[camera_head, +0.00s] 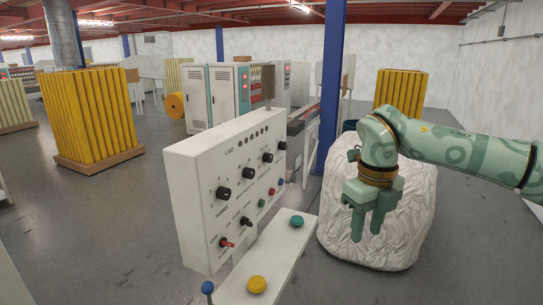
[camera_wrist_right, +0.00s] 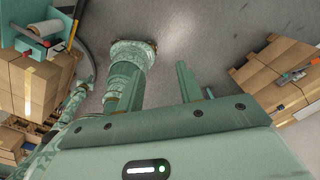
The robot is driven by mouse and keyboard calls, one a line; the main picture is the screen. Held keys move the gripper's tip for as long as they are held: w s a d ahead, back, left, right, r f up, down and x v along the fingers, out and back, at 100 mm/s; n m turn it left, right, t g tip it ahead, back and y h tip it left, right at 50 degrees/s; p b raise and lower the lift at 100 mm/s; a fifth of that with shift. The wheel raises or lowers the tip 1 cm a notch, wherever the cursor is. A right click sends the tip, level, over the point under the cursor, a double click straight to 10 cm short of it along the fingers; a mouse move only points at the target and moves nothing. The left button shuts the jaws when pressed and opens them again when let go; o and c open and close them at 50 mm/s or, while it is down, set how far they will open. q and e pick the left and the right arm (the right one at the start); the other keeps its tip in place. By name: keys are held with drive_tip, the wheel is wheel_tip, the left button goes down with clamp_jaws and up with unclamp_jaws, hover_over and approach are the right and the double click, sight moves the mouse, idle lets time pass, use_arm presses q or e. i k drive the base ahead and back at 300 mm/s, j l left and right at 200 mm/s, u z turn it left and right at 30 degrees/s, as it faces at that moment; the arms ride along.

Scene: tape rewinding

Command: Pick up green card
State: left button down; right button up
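I cannot make out a green card for certain in either view. My right gripper (camera_head: 367,224) hangs fingers-down at the right of the head view, in front of a white wrapped bundle. Its two fingers are apart with nothing visible between them. In the right wrist view its fingers (camera_wrist_right: 162,85) also stand apart over bare grey floor. A cardboard box (camera_wrist_right: 270,78) at the right of that view carries small items, with a little green and red among them (camera_wrist_right: 296,74), too small to identify. My left gripper is in neither view.
A white control panel (camera_head: 212,170) with knobs and a ledge with a yellow button (camera_head: 257,285) stands in front. The white bundle (camera_head: 410,245) is behind my right gripper. Stacked cartons (camera_wrist_right: 35,85) with a teal holder (camera_wrist_right: 42,32) are at the wrist view's left.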

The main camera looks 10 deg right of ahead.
sight(298, 160)
drive_tip(key=i+l+u, duration=0.35)
drive_tip(key=i+l, duration=0.2)
drive_tip(key=i+l+u, duration=0.3)
drive_tip(key=i+l, duration=0.15)
drive_tip(key=l, duration=0.3)
drive_tip(key=i+l+u, duration=0.2)
drive_tip(key=l, duration=0.2)
drive_tip(key=i+l+u, duration=0.15)
drive_tip(key=l, duration=0.25)
drive_tip(key=i+l+u, duration=0.15)
drive_tip(key=l, duration=0.3)
drive_tip(key=i+l+u, duration=0.2)
drive_tip(key=l, duration=0.25)
